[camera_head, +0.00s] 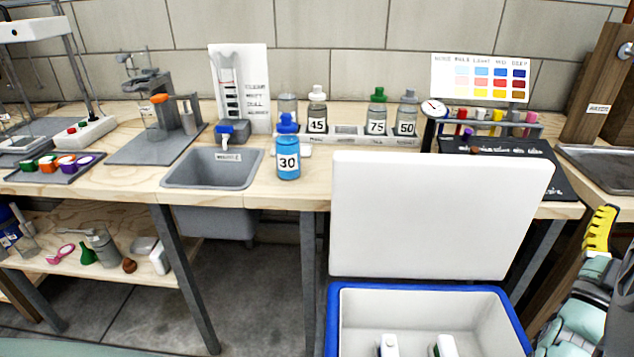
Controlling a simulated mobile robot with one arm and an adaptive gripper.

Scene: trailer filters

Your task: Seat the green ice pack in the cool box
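The cool box (420,291) has a blue rim and white inside and stands on the floor at the bottom right, cut off by the frame edge. Its white lid (435,215) stands open against the bench. Two small white items show inside it: one with a blue side (388,346), the other with a dark green edge (444,346). The second may be the green ice pack, but only its top shows. My gripper (598,232) is at the right edge, right of the lid. One yellow ribbed finger shows; its opening and anything held cannot be made out.
A lower shelf (100,270) holds small items at left. Floor (262,295) left of the box is clear.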

